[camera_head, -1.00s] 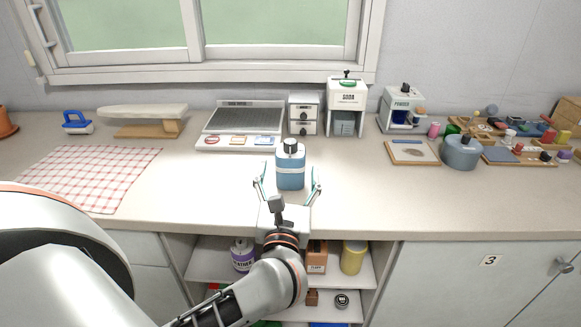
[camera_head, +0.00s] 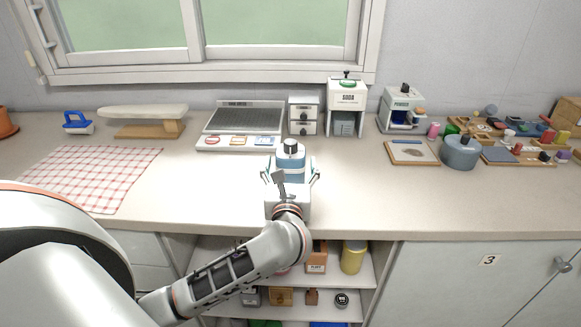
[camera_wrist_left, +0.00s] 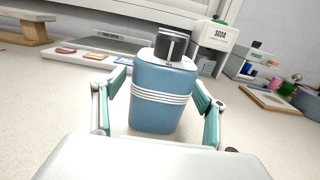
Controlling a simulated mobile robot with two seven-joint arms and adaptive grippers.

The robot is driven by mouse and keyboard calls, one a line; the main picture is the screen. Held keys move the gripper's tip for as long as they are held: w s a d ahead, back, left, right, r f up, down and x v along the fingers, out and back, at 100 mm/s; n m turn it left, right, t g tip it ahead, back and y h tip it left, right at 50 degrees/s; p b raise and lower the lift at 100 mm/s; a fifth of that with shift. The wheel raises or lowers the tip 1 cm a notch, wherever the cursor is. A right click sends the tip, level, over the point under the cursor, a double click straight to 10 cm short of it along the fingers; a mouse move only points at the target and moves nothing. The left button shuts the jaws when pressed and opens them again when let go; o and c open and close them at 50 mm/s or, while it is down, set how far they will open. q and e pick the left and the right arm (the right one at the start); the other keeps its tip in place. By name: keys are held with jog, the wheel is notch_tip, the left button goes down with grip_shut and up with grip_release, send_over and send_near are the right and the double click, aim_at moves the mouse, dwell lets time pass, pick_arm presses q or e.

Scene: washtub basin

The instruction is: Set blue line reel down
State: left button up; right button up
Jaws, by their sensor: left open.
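A blue bottle-like body with white bands and a black cap (camera_head: 291,163) stands upright on the counter. It is the only thing at my gripper that could be the blue line reel; I cannot see that it is a reel. My left gripper (camera_head: 291,176) is open around it, one finger on each side. In the left wrist view the blue body (camera_wrist_left: 164,96) stands between the teal-padded fingers (camera_wrist_left: 161,100), with gaps on both sides. Its lower part is hidden by the gripper in the head view. My right gripper is not in view.
Behind stand a ribbed tray (camera_head: 243,119), small drawers (camera_head: 304,115) and a soda dispenser (camera_head: 346,107). A checked cloth (camera_head: 88,175) lies at left, a blue-grey pot (camera_head: 460,152) at right. The counter right of the gripper is clear. Open shelves (camera_head: 365,270) are below.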

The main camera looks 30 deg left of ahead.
pick_arm(q)
jog(key=shift+c, duration=0.3)
jog(key=c, duration=1.5)
jog(key=shift+c, duration=0.2)
